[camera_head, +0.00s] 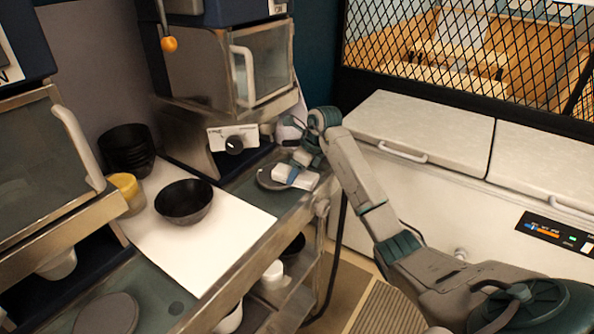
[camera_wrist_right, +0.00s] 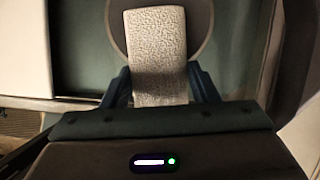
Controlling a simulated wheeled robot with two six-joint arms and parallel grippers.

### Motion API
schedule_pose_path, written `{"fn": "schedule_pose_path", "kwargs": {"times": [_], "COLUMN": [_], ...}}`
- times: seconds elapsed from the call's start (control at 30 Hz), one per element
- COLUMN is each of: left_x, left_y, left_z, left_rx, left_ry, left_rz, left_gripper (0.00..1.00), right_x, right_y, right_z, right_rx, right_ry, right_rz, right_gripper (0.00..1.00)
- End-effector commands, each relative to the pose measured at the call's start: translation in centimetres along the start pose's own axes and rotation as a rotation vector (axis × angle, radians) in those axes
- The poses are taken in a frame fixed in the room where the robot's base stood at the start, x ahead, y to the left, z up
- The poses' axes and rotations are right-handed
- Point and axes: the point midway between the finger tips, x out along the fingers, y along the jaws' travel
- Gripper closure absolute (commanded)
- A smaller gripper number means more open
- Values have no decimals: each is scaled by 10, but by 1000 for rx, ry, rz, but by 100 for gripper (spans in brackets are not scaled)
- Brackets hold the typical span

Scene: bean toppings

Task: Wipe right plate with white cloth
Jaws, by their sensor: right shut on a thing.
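My right gripper (camera_head: 293,173) is shut on a folded white cloth (camera_head: 308,179) at the back right end of the counter. The cloth (camera_wrist_right: 157,60) also shows in the right wrist view, between the two dark fingers of the gripper (camera_wrist_right: 160,88). The right plate (camera_head: 267,181) is a dark grey round disc, partly hidden under the gripper and cloth. In the right wrist view the cloth lies over the middle of the plate (camera_wrist_right: 201,22); I cannot tell whether they touch. My left gripper is not in view.
Another grey plate (camera_head: 106,314) lies at the front left. A white freezer (camera_head: 420,135) stands right. A glass-doored machine (camera_head: 262,62) stands behind.

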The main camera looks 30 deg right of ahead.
Motion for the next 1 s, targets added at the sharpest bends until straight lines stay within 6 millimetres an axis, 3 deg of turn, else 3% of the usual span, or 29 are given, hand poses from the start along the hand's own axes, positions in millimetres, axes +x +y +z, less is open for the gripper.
{"fn": "schedule_pose_path", "kwargs": {"times": [0.6, 1.0], "left_x": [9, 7], "left_y": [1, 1], "left_z": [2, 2], "left_rx": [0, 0], "left_ry": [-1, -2], "left_rz": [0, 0], "left_gripper": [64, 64], "right_x": [13, 10], "right_y": [-4, -5], "right_z": [30, 31], "right_rx": [1, 1], "right_ry": [-2, -5], "right_rz": [0, -2], "right_gripper": [72, 72]}}
